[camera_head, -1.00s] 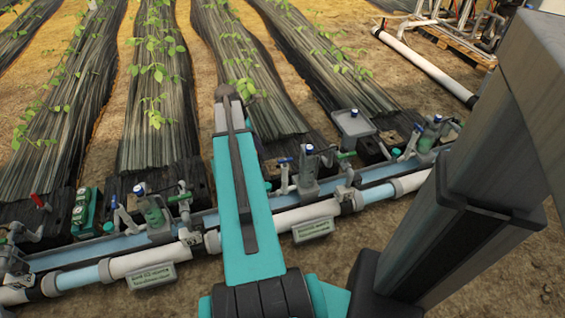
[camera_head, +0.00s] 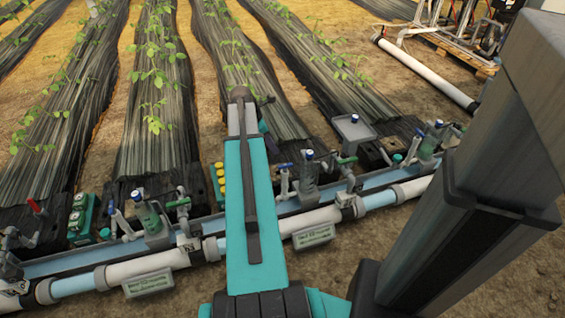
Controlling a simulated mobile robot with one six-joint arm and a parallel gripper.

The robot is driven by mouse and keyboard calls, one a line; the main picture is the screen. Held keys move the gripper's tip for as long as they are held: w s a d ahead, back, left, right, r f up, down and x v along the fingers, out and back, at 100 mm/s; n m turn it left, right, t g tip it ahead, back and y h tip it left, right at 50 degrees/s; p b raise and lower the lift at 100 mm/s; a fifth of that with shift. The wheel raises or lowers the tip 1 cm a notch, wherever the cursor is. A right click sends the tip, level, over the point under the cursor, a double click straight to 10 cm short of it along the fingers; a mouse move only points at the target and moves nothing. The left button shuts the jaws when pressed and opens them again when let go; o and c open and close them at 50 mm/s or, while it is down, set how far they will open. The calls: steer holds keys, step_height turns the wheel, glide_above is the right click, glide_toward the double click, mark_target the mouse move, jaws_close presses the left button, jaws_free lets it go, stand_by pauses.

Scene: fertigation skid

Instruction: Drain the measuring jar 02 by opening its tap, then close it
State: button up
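Three measuring jars stand along the pipe line: a left jar (camera_head: 148,216), a middle jar (camera_head: 308,172) and a right jar (camera_head: 428,146). Small blue handles show beside the left jar (camera_head: 137,195), the middle jar (camera_head: 284,166) and the right jar (camera_head: 420,132). The labels are too small to read, so I cannot tell which jar is 02 or whether its tap is open. My teal arm reaches away between the left and middle jars. My gripper is hidden behind the arm's far end.
White and light-blue pipe (camera_head: 320,218) runs across the front of the beds. Green-handled valves (camera_head: 178,203) and a red-handled valve (camera_head: 36,207) stand along it. A green box (camera_head: 84,216) is at left, a grey box (camera_head: 353,130) behind. Bare soil lies in front.

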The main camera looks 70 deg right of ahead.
mark_target(283, 165)
steer(key=b+x, duration=0.4)
steer(key=x, duration=0.7)
steer(key=shift+d+f, duration=0.15)
steer(key=shift+f, duration=0.25)
jaws_close()
steer(key=shift+d, duration=0.15)
steer(key=shift+r, duration=0.1)
